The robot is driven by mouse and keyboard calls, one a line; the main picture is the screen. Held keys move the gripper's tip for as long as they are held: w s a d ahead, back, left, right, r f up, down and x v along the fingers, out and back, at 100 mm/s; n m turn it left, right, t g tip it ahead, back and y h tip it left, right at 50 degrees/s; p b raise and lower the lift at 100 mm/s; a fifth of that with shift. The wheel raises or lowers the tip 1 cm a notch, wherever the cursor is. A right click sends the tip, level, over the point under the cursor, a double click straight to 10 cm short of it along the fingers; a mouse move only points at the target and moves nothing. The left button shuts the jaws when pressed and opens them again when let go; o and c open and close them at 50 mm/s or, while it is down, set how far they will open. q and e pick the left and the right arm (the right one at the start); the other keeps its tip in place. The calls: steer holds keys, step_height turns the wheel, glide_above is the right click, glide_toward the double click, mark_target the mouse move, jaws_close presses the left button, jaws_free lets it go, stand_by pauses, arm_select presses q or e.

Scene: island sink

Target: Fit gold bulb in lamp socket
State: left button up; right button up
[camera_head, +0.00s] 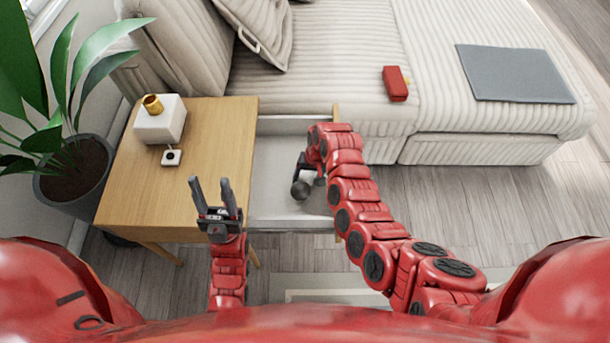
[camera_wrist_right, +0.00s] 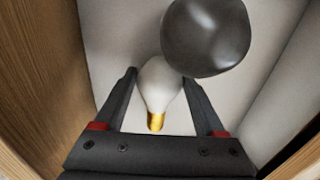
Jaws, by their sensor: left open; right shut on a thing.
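A white cube lamp base with a gold socket (camera_head: 152,104) on top stands on the wooden side table (camera_head: 215,125). My right gripper (camera_wrist_right: 163,80) reaches down into the open drawer and is shut on a white bulb with a gold base (camera_wrist_right: 155,121). The gold end points back toward the palm. A dark round bulb (camera_wrist_right: 207,37) lies just beyond it and also shows in the head view (camera_head: 300,189). In the head view my right arm hides most of the held bulb. My left gripper (camera_head: 211,184) is open and empty by the table's front edge.
The drawer (camera_head: 285,208) is pulled out, with its walls close around my right gripper. A small white box with a dark knob (camera_head: 171,157) sits near the lamp. A potted plant (camera_head: 75,185) stands left, a sofa (camera_head: 330,60) behind.

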steer(key=shift+c, duration=0.8)
steer(key=shift+r, duration=0.1)
